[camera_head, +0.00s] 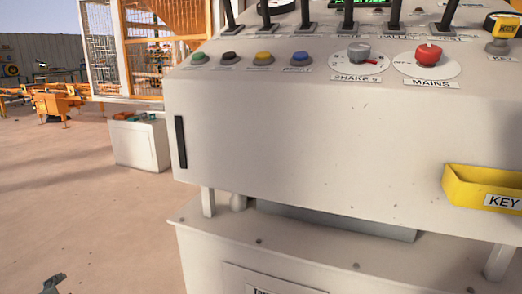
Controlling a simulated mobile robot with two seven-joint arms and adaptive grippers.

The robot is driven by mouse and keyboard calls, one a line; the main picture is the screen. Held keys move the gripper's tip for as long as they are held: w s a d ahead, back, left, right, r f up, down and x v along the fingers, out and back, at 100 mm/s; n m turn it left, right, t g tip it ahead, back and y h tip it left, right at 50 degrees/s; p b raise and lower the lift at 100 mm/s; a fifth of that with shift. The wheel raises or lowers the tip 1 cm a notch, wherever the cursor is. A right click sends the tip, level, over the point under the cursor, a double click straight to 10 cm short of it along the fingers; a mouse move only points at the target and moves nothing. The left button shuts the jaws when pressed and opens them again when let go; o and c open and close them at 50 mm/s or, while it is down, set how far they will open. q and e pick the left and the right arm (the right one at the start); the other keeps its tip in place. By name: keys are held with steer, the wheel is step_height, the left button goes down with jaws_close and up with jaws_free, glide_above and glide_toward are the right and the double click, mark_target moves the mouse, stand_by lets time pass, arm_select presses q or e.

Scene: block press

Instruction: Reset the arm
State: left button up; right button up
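A small dark grey part of my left gripper (53,284) shows at the bottom left edge, low over the floor and apart from the console. Most of it is cut off, so its opening cannot be made out. My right gripper is not in view. The white control console (300,140) fills the middle and right. Its panel carries green, black, yellow and blue buttons, a grey dial (358,53) labelled SHAKE, and a red MAINS knob (428,54). Several black levers (391,18) stand along the top edge, partly cut off.
A yellow KEY tray (455,188) juts from the console's front at the right. A key switch (500,40) with a yellow tag is above it. A white box (140,140) with buttons stands at the left, before an orange-framed cage (165,18). Floor (70,200) at the left is clear.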

arm_select(q)
steer(key=s+a+f+n+g, duration=0.2)
steer(key=s+f+g, duration=0.3)
steer(key=s+f, duration=0.5)
steer(key=s+d+f+n+g+h, duration=0.1)
steer(key=s+d+f, duration=0.3)
steer(key=d, duration=0.7)
steer(key=s+d+f+n+h, duration=0.4)
steer(key=d+f, duration=0.3)
steer(key=d, duration=0.5)
steer(key=shift+s+d+n+g+p, duration=0.2)
steer(key=shift+n+g+p, duration=0.1)
steer(key=shift+g, duration=0.1)
